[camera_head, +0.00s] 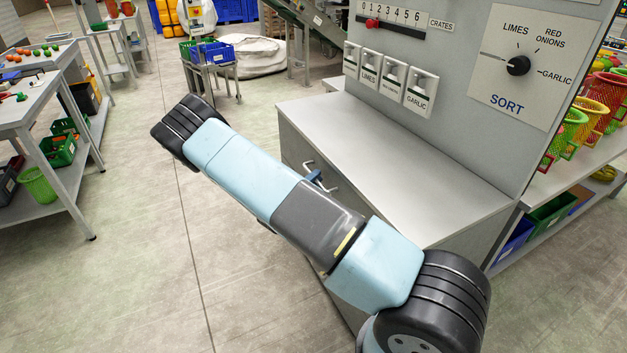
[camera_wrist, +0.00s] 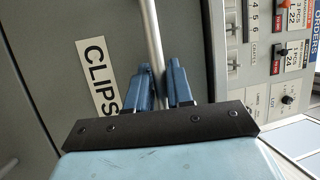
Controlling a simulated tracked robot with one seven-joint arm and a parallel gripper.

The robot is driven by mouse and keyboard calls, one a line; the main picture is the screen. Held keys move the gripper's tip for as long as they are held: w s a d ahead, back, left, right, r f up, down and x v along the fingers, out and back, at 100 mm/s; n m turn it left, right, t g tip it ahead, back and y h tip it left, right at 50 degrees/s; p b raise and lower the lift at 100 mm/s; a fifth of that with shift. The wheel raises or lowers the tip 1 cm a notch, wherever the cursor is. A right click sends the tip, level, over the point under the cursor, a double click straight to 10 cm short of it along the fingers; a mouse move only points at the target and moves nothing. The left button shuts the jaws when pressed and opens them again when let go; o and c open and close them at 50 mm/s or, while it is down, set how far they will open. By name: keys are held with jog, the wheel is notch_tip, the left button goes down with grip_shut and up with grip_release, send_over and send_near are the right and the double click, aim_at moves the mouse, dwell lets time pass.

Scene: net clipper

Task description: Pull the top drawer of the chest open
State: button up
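The grey chest (camera_head: 390,150) stands under the control panel, with its drawer front on the left side, partly hidden behind my arm. A metal bar handle (camera_head: 327,182) shows there in the head view. In the wrist view the handle (camera_wrist: 152,35) runs down from the top edge between the two blue fingers of my gripper (camera_wrist: 164,86). The fingers sit close on both sides of the bar and look shut on it. A CLIPS label (camera_wrist: 101,80) is on the grey drawer front to the left of the handle. The drawer looks flush with the chest.
Coloured net baskets (camera_head: 600,100) stand at the right. A shelf table (camera_head: 40,100) is at the far left. The floor left of the chest is clear.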

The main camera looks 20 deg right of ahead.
grip_shut()
jog(key=s+a, duration=0.2)
jog(key=a, duration=0.9)
jog(key=s+a, duration=0.3)
jog(key=a, duration=0.9)
jog(key=shift+f, duration=0.2)
jog(key=shift+o, duration=0.9)
grip_release()
jog(key=shift+o, duration=1.4)
jog(key=shift+w+r, duration=0.1)
jog(key=shift+w, duration=0.05)
jog(key=v, duration=1.3)
jog(key=shift+s+a, duration=0.2)
jog(key=shift+a, duration=0.1)
